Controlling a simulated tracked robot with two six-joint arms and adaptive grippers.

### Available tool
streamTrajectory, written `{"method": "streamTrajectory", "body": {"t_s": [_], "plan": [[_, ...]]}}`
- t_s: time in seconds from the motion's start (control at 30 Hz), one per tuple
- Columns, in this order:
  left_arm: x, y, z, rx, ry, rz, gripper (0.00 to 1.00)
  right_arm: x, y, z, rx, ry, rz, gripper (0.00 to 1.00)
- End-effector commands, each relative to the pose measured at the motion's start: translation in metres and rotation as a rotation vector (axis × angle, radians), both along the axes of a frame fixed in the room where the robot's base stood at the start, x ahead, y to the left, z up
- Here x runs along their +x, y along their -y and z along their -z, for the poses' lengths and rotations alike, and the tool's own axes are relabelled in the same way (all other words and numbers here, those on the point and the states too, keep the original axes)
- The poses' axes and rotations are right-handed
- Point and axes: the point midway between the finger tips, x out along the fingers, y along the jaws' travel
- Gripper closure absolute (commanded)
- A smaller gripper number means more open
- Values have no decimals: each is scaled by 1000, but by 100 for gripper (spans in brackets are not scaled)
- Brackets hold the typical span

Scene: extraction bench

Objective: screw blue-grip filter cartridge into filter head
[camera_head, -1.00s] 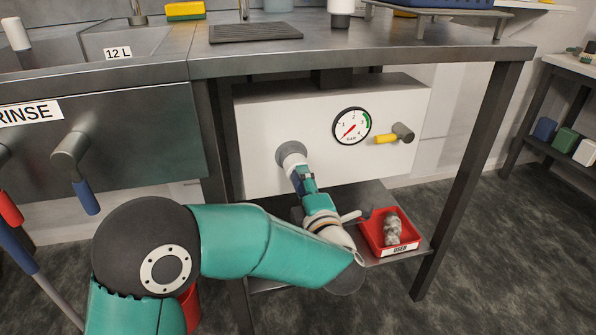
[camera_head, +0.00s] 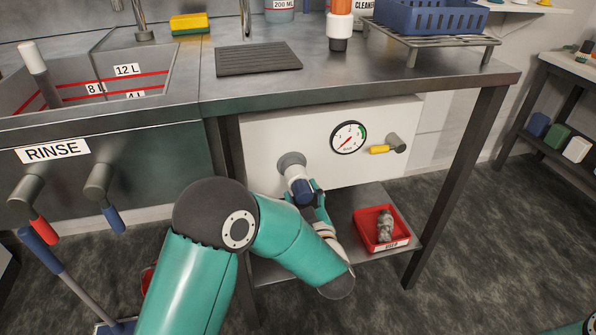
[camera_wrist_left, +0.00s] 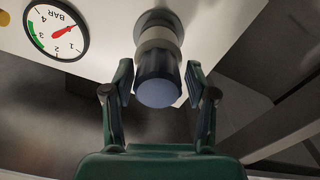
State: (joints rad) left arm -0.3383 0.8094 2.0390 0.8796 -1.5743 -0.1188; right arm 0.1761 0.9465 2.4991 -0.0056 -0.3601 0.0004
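How deep the thread is engaged is hidden. My left gripper (camera_head: 316,192) is below the cartridge. In the left wrist view its two fingers (camera_wrist_left: 160,88) stand open on either side of the blue grip, with narrow gaps. My right gripper is out of view.
A pressure gauge (camera_head: 348,138) and a yellow-handled valve (camera_head: 388,147) are on the housing, right of the head. A red tray (camera_head: 403,244) with a used cartridge (camera_head: 385,225) stands on the lower shelf (camera_head: 345,205). A table leg (camera_head: 460,185) is at the right.

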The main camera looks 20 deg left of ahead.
Motion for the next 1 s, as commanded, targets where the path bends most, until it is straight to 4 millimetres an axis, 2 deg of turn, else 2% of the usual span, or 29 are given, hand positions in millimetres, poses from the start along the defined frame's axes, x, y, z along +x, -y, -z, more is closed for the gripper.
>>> {"method": "streamTrajectory", "body": {"t_s": [0.37, 0.57, 0.97, 1.0], "plan": [[1, 1, 1, -13, 13, 2, 29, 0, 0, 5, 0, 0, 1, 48], [0, 1, 8, -159, 114, 1, 29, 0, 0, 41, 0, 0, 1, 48], [0, 1, 8, -591, 404, 1, 29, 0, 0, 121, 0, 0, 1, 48], [1, 1, 0, -640, 433, 1, 29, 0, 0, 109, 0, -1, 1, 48]]}}
